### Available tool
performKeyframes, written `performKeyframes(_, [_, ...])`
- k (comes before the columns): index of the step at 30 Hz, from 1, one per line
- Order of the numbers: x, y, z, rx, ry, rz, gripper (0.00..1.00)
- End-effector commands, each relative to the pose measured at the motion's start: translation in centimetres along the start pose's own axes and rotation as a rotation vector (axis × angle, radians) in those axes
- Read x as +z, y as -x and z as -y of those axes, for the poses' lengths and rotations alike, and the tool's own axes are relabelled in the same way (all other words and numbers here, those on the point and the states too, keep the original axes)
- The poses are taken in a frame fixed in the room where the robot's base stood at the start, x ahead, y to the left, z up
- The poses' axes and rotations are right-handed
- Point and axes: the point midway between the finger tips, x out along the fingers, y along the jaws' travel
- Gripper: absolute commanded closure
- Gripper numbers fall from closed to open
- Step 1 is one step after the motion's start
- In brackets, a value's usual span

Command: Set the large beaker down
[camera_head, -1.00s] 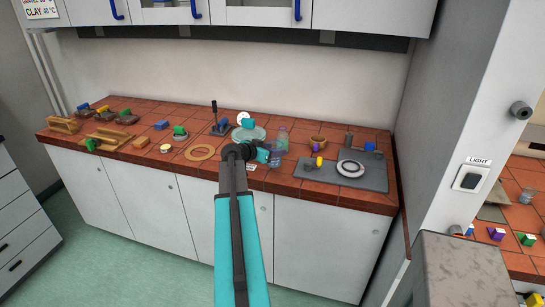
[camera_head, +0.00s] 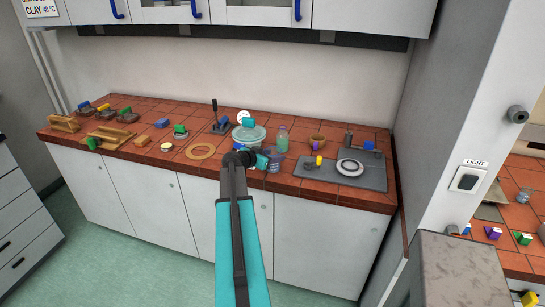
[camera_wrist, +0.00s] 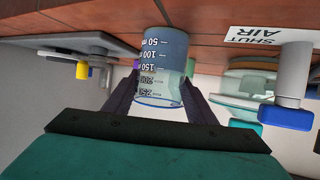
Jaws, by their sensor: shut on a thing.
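My gripper (camera_head: 264,160) is at the front edge of the tiled bench (camera_head: 230,170), right of the cork-coloured ring. It is shut on the large beaker (camera_head: 275,165), a clear graduated vessel with blue contents. In the wrist view the beaker (camera_wrist: 160,75) stands between the two dark fingers (camera_wrist: 160,98), which press on its sides. That view is inverted, so the bench is at its top and the beaker's rim points down in the picture. The beaker looks upright. Its base is at or close to the tiles; I cannot tell whether it touches.
A greenish bottle (camera_head: 283,138) and a glass dish (camera_head: 249,135) stand just behind. A tan ring (camera_head: 200,151) lies left.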

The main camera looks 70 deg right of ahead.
Motion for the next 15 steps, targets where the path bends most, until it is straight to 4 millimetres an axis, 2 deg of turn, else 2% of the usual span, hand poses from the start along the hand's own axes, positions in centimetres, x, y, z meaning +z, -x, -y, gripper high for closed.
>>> performKeyframes(1, [0.08, -0.04, 0.0, 0.0, 0.0, -0.001, 0.79])
performKeyframes(2, [0.07, -0.03, -0.01, 0.0, 0.0, 0.0, 0.46])
performKeyframes(5, [0.04, -0.02, -0.01, 0.0, 0.0, 0.0, 0.3])
performKeyframes(15, [0.0, 0.0, -0.01, 0.0, 0.0, 0.0, 0.3])
